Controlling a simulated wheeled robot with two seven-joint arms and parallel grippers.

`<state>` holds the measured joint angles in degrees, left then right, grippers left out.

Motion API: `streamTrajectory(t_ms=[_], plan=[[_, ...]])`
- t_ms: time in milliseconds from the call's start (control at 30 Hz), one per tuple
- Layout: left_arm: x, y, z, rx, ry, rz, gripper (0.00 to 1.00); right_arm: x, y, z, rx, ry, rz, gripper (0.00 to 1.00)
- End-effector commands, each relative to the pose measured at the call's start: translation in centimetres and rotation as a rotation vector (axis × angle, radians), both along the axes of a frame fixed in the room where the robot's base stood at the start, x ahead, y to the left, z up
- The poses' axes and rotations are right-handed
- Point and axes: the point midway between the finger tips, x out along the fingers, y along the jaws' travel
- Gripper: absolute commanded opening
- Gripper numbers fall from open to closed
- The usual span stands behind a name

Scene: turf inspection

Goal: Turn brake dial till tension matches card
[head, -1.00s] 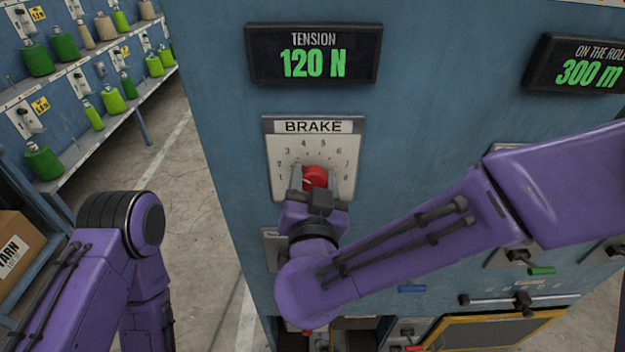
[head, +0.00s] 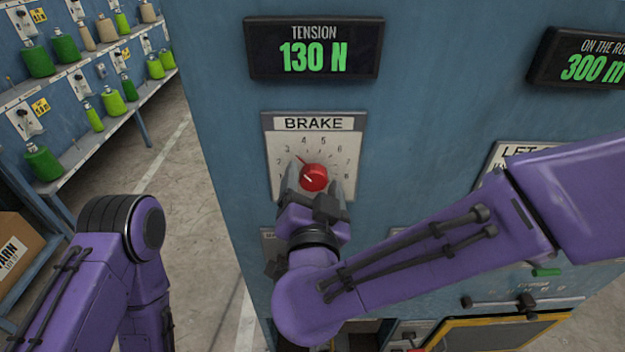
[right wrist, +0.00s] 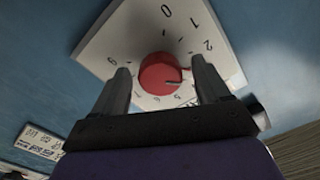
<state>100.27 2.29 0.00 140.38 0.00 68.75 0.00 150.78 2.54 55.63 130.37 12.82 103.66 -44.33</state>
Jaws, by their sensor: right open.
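The red brake dial (head: 314,178) sits on a white plate (head: 337,150) marked BRAKE with a numbered scale. Its pointer aims up-left, near 3 to 4. Above it, the tension display (head: 313,48) reads 130 N in green. My right gripper (head: 318,184) is open, with its fingers on either side of the dial. The right wrist view shows the dial (right wrist: 160,74) between the two spread fingers (right wrist: 160,88); contact cannot be told. I cannot pick out a tension card. My left arm shows at the left, with its gripper out of view.
A second display (head: 590,58) at right shows 300 m. A partly hidden LET-lettered sign (head: 510,152) is behind my right arm. Shelves with green and tan spools (head: 65,47) stand at left, with a yarn box (head: 15,255) below. Open floor lies between shelves and panel.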

Motion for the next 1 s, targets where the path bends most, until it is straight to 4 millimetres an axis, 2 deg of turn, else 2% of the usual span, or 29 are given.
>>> streamTrajectory(t_ms=[200,400,533,1000], plan=[[0.0,0.0,-1.6,0.0,0.0,0.0,0.75,-5.3,0.1,-0.3,-0.003,-0.002,0.004,0.75],[0.0,0.0,-2.0,0.0,0.0,0.0,0.75,-8.5,0.1,-0.2,-0.002,-0.001,0.003,0.75],[0.0,0.0,-2.0,0.0,0.0,0.0,0.75,-9.0,0.0,-0.1,-0.003,0.0,0.001,0.75],[0.0,0.0,-2.0,0.0,0.0,0.0,0.75,-9.0,0.1,-0.1,0.02,0.002,0.005,0.75]])
